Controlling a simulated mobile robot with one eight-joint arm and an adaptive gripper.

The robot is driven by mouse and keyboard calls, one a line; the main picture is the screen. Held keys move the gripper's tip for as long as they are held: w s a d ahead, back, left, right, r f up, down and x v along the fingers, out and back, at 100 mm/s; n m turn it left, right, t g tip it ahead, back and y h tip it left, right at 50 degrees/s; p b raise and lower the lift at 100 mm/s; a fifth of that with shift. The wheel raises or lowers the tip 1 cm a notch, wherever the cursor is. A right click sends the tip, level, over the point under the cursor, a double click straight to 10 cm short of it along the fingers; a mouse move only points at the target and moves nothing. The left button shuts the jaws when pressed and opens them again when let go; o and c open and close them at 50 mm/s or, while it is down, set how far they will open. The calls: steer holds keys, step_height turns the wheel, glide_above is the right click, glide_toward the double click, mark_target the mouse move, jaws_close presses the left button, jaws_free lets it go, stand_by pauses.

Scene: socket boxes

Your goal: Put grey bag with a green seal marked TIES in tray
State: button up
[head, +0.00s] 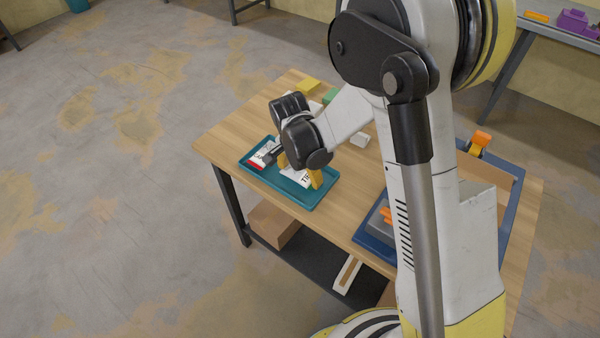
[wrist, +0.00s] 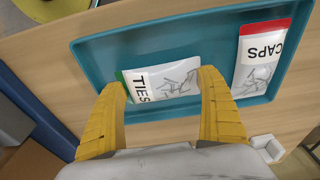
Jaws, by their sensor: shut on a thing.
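The grey bag with a green seal marked TIES (wrist: 172,85) is between the two yellow fingers of my gripper (wrist: 164,88) in the wrist view. My gripper is shut on it, one finger at each end. The teal tray (wrist: 180,32) lies below the bag, and the bag is over or in it; I cannot tell whether it touches the floor. In the head view my gripper (head: 298,174) is over the tray (head: 306,199), and the bag's TIES label (head: 305,179) shows in part behind a finger.
A bag with a red seal marked CAPS (wrist: 258,58) lies in the tray beside the TIES bag. A small white block (wrist: 267,148) is on the wooden table outside the tray. A blue tray (head: 372,239) with grey and orange items stands at the right.

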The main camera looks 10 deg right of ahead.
steer(key=o, duration=1.1)
steer(key=shift+c, duration=0.2)
step_height(320, 180, up, 12)
steer(key=s+a+p, duration=0.1)
steer(key=p, duration=0.4)
step_height(320, 180, up, 11)
steer(key=n+t+y, duration=0.1)
steer(key=n+t, duration=0.1)
steer(key=n, duration=0.2)
glide_above(296, 176)
steer(key=s+d, duration=0.6)
steer(key=s+d+r+n+t, duration=0.4)
steer(key=s+d+n, duration=0.1)
steer(key=s, duration=0.6)
steer(key=shift+d, duration=0.5)
steer(key=shift+r, duration=0.1)
